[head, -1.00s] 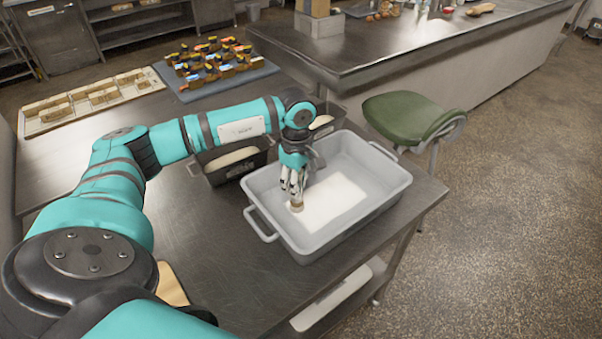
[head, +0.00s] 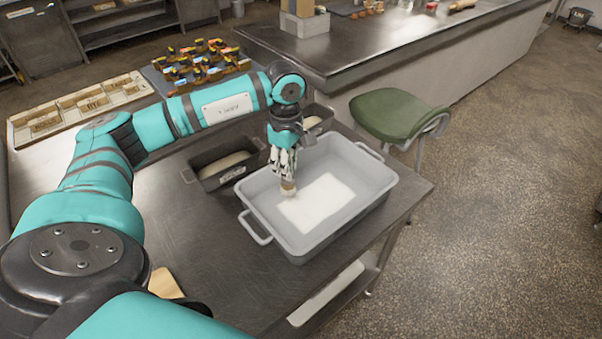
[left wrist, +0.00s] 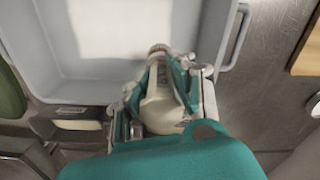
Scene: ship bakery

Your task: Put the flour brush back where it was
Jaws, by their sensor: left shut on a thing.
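My left gripper (head: 285,165) reaches down over the left part of a grey tub (head: 382,200). It is shut on the flour brush (head: 288,188), whose pale lower end points down at the white flour patch (head: 318,203) on the tub's floor. I cannot tell whether the brush touches the floor of the tub. In the left wrist view the brush (left wrist: 160,105) lies between the fingers, and the tub (left wrist: 80,90) and white patch (left wrist: 130,30) are beyond it. My right gripper is not in view.
Two dark loaf tins stand behind the tub, one at the left (head: 215,178) and one partly hidden by my arm (head: 318,112). A board (head: 165,283) lies near the front. Trays and a mat of small items fill the far left. A green stool (head: 400,115) stands beyond the table.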

